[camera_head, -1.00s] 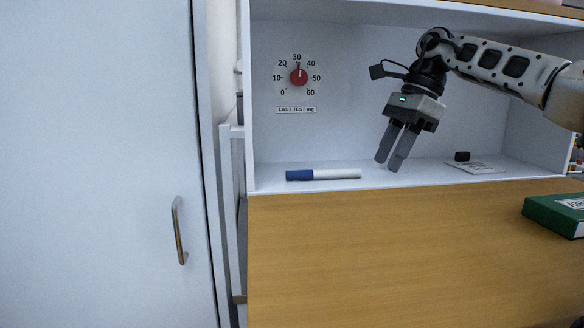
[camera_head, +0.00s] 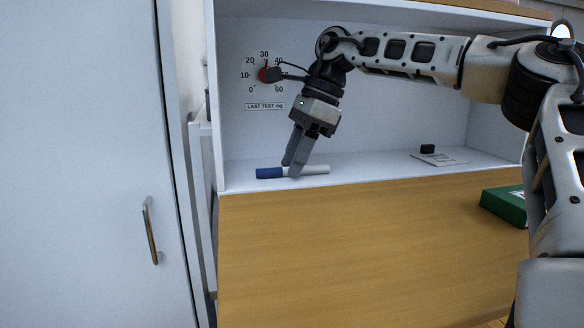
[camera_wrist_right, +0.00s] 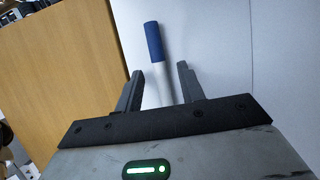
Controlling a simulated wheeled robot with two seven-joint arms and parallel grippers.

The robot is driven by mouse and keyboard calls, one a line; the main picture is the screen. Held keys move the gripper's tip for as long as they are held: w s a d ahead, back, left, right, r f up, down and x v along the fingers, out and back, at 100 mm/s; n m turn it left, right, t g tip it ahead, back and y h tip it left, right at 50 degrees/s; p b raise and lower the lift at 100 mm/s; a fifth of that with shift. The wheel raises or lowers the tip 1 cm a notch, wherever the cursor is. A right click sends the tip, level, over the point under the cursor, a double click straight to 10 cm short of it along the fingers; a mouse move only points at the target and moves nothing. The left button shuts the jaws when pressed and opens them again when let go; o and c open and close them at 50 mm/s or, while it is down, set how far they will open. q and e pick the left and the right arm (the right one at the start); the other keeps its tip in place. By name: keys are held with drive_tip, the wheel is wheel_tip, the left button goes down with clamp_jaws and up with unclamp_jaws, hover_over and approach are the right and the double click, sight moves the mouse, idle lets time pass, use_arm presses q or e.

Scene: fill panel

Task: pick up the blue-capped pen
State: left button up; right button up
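The blue-capped pen (camera_head: 318,169) lies flat on the white shelf near its front edge, blue cap to the left and white body to the right. My right gripper (camera_head: 291,168) reaches down to the pen, and its fingers cover part of the white body. In the right wrist view, the pen (camera_wrist_right: 154,42) runs between the two fingers of the right gripper (camera_wrist_right: 160,69). They stand apart, with a visible gap on each side of the pen. My left gripper is out of view.
The white shelf (camera_head: 370,166) has a back panel with a red dial (camera_head: 264,75). A small black block (camera_head: 427,149) and a paper card (camera_head: 440,159) lie to the right. A green box (camera_head: 505,205) stands at the right, and a white door with a handle (camera_head: 150,230) is at the left.

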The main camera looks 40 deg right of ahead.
drive_tip(key=shift+f, duration=0.2)
idle(0.4)
clamp_jaws()
